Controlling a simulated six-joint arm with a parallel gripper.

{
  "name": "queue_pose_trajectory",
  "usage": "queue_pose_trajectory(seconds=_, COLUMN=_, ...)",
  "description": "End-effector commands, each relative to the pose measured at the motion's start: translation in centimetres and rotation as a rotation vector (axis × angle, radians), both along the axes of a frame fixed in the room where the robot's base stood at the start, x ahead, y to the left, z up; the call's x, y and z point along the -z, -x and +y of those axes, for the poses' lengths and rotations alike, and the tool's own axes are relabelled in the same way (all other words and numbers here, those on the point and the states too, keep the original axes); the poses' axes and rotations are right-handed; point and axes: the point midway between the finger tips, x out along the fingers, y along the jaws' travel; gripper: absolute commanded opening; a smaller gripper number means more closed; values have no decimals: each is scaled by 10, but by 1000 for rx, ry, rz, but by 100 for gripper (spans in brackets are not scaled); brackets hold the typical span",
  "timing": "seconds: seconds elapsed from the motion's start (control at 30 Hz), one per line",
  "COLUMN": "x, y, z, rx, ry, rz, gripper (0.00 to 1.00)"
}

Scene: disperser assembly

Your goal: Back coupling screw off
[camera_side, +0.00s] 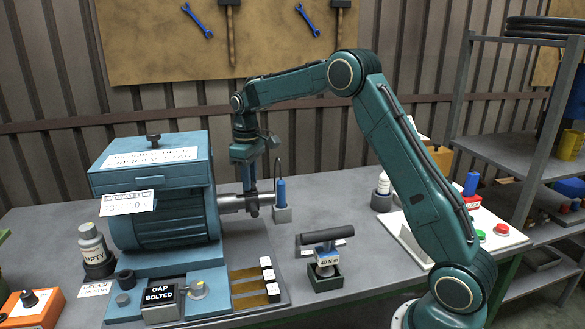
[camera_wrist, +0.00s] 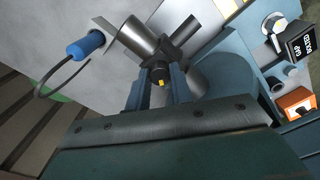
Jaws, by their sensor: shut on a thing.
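The coupling (camera_side: 238,203) is a grey metal cylinder on the shaft at the right side of the blue motor (camera_side: 165,232). In the wrist view the coupling (camera_wrist: 138,38) shows with a dark cross-shaped part beside it. A dark screw head (camera_wrist: 158,72) with a yellow mark sits between my fingertips. My gripper (camera_side: 250,188) points down onto the coupling from above. In the wrist view my gripper (camera_wrist: 158,82) is shut on the screw, with a finger on each side. The screw's lower end is hidden, so I cannot tell how far it sits in the coupling.
A blue-handled tool (camera_side: 281,192) with a cable stands in a grey holder right of the coupling. A torque tool (camera_side: 327,250) labelled 40 N·m stands in front. A box labelled GAP BOLTED (camera_side: 161,303) and brass strips (camera_side: 255,287) lie before the motor. Bare table lies between.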

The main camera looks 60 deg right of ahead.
Motion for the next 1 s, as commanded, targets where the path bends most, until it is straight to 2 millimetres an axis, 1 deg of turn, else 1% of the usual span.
queue_pose_trajectory(seconds=0.2, x=-2, y=-1, z=0, rx=-193, ry=1, rz=-4, gripper=0)
queue_pose_trajectory(seconds=0.5, x=-2, y=-1, z=0, rx=-370, ry=2, rz=-5, gripper=0)
queue_pose_trajectory(seconds=0.7, x=-2, y=-1, z=0, rx=-418, ry=2, rz=-5, gripper=0)
queue_pose_trajectory(seconds=1.0, x=-2, y=-1, z=0, rx=-424, ry=2, rz=-6, gripper=0)
